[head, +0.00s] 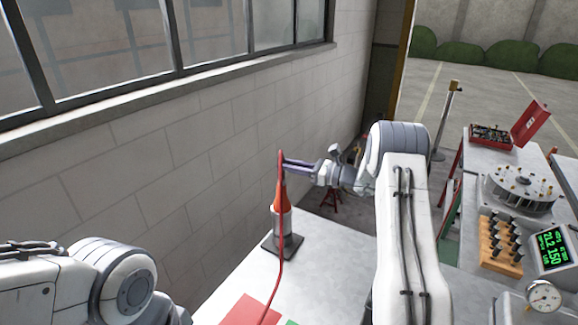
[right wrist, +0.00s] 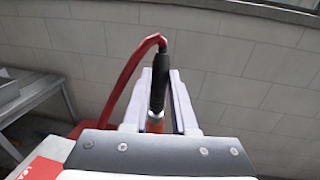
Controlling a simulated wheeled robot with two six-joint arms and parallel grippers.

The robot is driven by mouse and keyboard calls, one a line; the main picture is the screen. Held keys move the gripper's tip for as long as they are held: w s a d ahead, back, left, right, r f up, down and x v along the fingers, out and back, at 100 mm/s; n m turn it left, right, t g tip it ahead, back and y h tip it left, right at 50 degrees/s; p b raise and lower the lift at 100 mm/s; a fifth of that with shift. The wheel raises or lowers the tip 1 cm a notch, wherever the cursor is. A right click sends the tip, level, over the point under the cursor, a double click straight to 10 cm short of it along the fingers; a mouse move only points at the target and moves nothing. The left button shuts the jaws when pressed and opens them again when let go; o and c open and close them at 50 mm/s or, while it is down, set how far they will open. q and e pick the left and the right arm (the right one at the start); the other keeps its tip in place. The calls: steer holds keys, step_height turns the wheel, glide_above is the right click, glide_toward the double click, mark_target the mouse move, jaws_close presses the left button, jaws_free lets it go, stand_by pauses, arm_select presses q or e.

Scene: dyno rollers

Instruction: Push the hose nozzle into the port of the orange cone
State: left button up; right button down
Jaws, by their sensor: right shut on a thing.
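The orange cone (head: 282,197) stands upright on a grey stand with a dark base at the far end of the white table. My right gripper (head: 286,163) is at the top of the cone, level with its tip. In the right wrist view its fingers are shut on the black hose nozzle (right wrist: 160,80), which is upright, with the red hose (right wrist: 128,76) bending over from its upper end. A bit of the orange cone (right wrist: 155,126) shows below the nozzle. The port is hidden, so I cannot tell whether the nozzle is in it. My left gripper is out of view.
The red hose runs down to the white table (head: 318,262), past a red patch (head: 247,311). A brick wall (head: 190,165) stands close on the left. At right a bench holds a toolbox (head: 491,136), a wooden block with several black pieces (head: 500,245) and a dial gauge (head: 543,296).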

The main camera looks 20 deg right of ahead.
steer(key=shift+f, duration=0.35)
steer(key=c, duration=0.6)
jaws_free()
steer(key=shift+b, duration=0.3)
